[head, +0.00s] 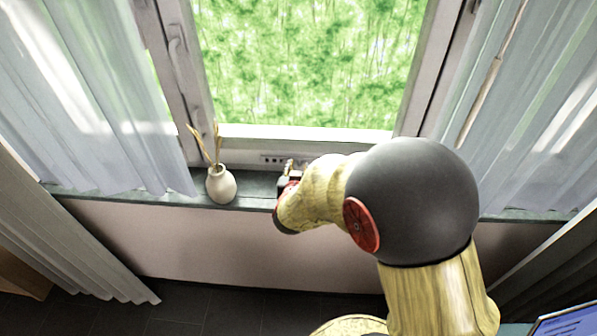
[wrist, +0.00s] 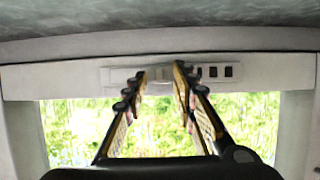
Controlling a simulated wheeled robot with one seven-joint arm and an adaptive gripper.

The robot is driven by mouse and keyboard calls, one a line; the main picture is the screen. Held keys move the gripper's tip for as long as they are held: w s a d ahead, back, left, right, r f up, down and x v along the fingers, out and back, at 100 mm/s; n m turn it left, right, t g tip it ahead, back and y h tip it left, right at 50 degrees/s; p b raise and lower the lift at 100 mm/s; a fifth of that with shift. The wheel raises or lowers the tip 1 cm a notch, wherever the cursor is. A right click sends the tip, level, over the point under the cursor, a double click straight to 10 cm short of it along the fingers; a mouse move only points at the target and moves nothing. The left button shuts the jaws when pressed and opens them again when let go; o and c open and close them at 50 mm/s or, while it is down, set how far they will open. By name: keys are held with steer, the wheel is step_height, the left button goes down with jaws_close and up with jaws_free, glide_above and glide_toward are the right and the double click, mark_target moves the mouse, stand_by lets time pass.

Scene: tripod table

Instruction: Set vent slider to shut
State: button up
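The vent (wrist: 120,76) is a pale strip on the window frame, and in the wrist view it lies across the upper middle. Several dark square openings (wrist: 214,72) show at its right part. A small beige tab, apparently the slider (wrist: 162,74), shows between my fingertips. My gripper (wrist: 160,70) is open, with one finger on each side of that tab and a gap visible. I cannot tell whether either finger touches it. In the head view the vent (head: 270,159) shows its openings on the left, and my gripper (head: 289,168) and arm hide its right part.
A white vase (head: 221,185) with dry stalks stands on the dark sill (head: 255,187), left of my gripper. Curtains (head: 90,90) hang on both sides of the window. The sill between the vase and my gripper is clear.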

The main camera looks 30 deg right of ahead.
steer(key=shift+w, duration=0.1)
steer(key=shift+c, duration=0.8)
jaws_close()
